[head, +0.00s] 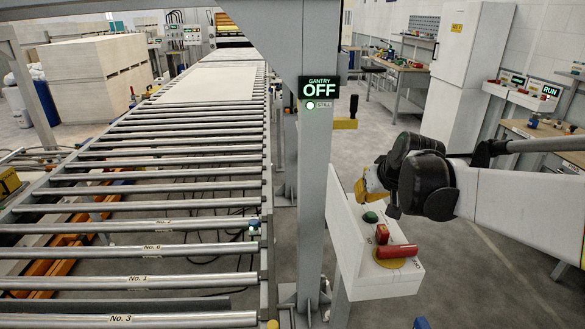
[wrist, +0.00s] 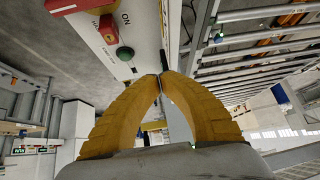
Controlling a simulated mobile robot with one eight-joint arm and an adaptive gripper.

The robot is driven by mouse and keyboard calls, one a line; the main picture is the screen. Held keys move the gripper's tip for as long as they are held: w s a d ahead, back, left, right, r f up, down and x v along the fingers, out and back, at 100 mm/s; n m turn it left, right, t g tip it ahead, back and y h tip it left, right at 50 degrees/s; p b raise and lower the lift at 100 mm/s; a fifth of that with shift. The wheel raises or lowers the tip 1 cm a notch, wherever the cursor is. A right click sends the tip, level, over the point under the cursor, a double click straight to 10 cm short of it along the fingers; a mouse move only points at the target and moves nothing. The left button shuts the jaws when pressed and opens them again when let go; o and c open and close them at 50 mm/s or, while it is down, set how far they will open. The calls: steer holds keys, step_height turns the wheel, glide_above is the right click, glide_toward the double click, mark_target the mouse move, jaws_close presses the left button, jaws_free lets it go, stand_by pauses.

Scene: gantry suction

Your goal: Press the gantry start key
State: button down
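The white gantry control box (head: 375,275) stands beside the grey post. On its top are a green round key (head: 370,217), a red block-like control (head: 382,234) and a red handle (head: 396,251) on a yellow disc. My gripper (head: 362,190) is just beyond the green key, its yellow fingers partly hidden by my wrist. In the wrist view the fingertips (wrist: 161,76) meet with nothing seen between them. The green key (wrist: 125,53) shows to the upper left of the tips, apart from them. The gantry display (head: 319,89) reads OFF and STILL.
A roller conveyor (head: 150,189) fills the left, with a pale sheet (head: 210,84) on its far part. The grey gantry post (head: 312,190) stands close to the control box. A white cabinet (head: 468,70) and workbenches are behind. Bare floor lies right of the box.

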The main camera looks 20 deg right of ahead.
steer(key=w+d+f, duration=0.2)
steer(key=w+d, duration=0.1)
steer(key=d, duration=0.8)
steer(key=shift+w+f+m+h, duration=0.2)
steer(key=shift+w+m+h, duration=0.1)
steer(key=shift+m+h, duration=0.1)
steer(key=b, duration=0.3)
glide_above(374, 214)
steer(key=f, duration=0.7)
steer(key=shift+w+d+f, duration=0.2)
steer(key=shift+f, duration=0.2)
step_height(374, 214, down, 2)
steer(key=shift+f+b, duration=0.25)
steer(key=shift+b, duration=0.4)
steer(key=shift+s+a+f, duration=0.15)
steer(key=shift+f, duration=0.45)
steer(key=shift+f, duration=0.1)
